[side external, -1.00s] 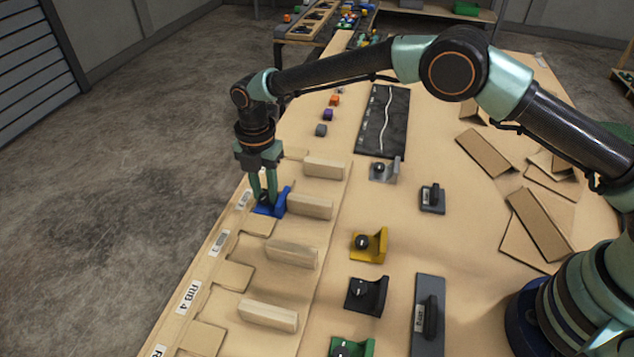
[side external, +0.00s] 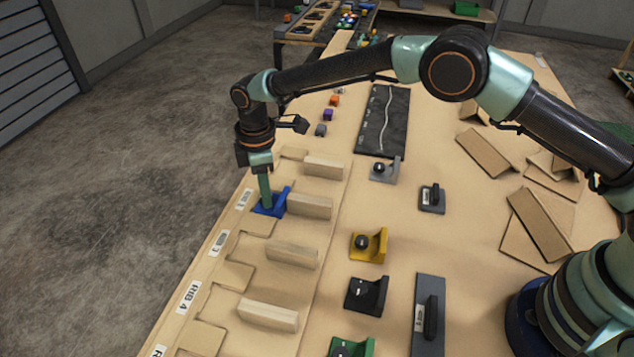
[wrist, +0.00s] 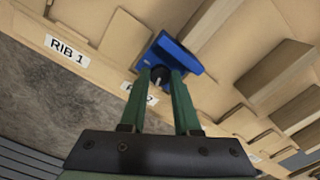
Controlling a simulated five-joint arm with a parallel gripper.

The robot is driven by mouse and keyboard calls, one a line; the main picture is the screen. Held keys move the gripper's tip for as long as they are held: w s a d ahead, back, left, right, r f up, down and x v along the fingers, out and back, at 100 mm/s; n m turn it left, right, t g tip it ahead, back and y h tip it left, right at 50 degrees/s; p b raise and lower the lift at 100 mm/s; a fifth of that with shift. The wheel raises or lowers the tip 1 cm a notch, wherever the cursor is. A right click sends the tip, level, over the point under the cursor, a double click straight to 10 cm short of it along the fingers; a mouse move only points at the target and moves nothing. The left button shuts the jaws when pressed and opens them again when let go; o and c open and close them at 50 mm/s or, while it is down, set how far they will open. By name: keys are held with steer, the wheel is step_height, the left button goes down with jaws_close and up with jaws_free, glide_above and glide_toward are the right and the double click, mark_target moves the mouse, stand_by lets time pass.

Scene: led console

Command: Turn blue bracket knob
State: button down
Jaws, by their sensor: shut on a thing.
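The blue bracket (side external: 281,203) sits at the left edge of the table, against the end of a wooden block, in a slot by a rib label. It also shows in the wrist view (wrist: 181,50). Its dark knob (wrist: 159,74) with a light mark lies between my fingertips. My gripper (side external: 267,206) points straight down onto the bracket. In the wrist view my gripper (wrist: 162,80) has its two green fingers on either side of the knob, shut on it. In the side view the fingers hide the knob.
Wooden blocks (side external: 292,253) stand in a row along the left edge. Yellow (side external: 376,246), black (side external: 368,295), grey (side external: 384,170) and green brackets (side external: 352,347) with knobs stand to the right. A dark board (side external: 384,122) lies behind. Cardboard pieces (side external: 540,222) lie at the right.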

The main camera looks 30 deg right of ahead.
steer(key=m, duration=0.5)
steer(key=shift+r+m, duration=0.2)
steer(key=shift+m, duration=0.1)
steer(key=m, duration=1)
steer(key=shift+m, duration=0.4)
steer(key=shift+w+r+m, duration=0.1)
steer(key=shift+m, duration=2.2)
steer(key=c, duration=0.9)
jaws_free()
